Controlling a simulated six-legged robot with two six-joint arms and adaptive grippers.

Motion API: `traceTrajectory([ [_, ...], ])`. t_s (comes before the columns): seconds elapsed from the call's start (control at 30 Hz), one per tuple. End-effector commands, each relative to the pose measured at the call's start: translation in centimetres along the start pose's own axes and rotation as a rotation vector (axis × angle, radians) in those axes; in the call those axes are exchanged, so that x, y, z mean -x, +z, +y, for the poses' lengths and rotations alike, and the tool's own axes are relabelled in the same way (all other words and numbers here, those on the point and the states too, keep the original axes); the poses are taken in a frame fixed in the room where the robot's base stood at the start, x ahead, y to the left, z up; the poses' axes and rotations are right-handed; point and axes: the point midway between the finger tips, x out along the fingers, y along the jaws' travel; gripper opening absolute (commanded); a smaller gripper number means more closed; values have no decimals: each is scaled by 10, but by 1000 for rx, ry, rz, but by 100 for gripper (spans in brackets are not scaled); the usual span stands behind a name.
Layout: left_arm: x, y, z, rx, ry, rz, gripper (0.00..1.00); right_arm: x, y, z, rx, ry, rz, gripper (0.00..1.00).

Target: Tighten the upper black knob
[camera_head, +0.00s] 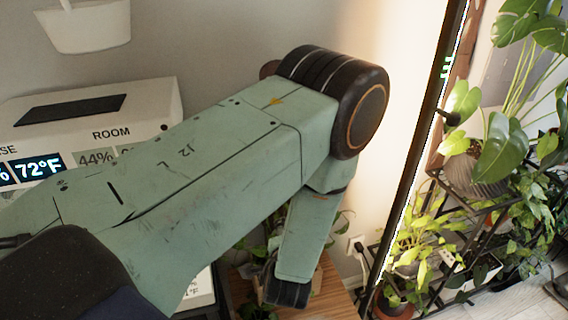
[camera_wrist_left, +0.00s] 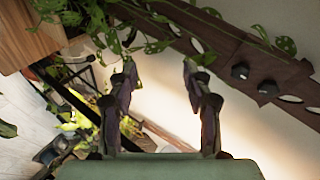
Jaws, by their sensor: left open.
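In the left wrist view, two black knobs, one (camera_wrist_left: 240,70) and another (camera_wrist_left: 268,87), sit close together on a dark brown slotted board (camera_wrist_left: 215,48). I cannot tell which is the upper one. My left gripper (camera_wrist_left: 159,66) is open and empty, its fingers well apart. The knobs lie to the right of its fingertips, apart from them. In the head view a small black knob (camera_head: 453,118) shows beside a dark upright post (camera_head: 421,130). My green left arm crosses this view from the left; its gripper is hidden. My right gripper is not in view.
Leafy plants on a black metal stand (camera_head: 478,212) fill the right side. A white display unit (camera_head: 150,105) stands behind my arm at left. A vine (camera_wrist_left: 150,20) hangs across the slotted board. A wooden surface (camera_head: 330,295) shows below my arm.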

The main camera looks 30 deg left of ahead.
Motion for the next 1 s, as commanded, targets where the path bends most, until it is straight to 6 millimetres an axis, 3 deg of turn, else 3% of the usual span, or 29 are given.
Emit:
traceTrajectory([
  [0.03,2,20,25,64,86,-26,50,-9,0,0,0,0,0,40],
  [0.2,28,74,95,278,353,-156,50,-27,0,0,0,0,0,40],
  [0.4,66,122,147,427,551,-327,50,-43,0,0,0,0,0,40],
  [0.6,106,160,183,521,686,-491,50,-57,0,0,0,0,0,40],
  [0.77,133,181,201,590,754,-609,50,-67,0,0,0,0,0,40],
  [1.0,82,127,151,725,545,-461,50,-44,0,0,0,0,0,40],
])
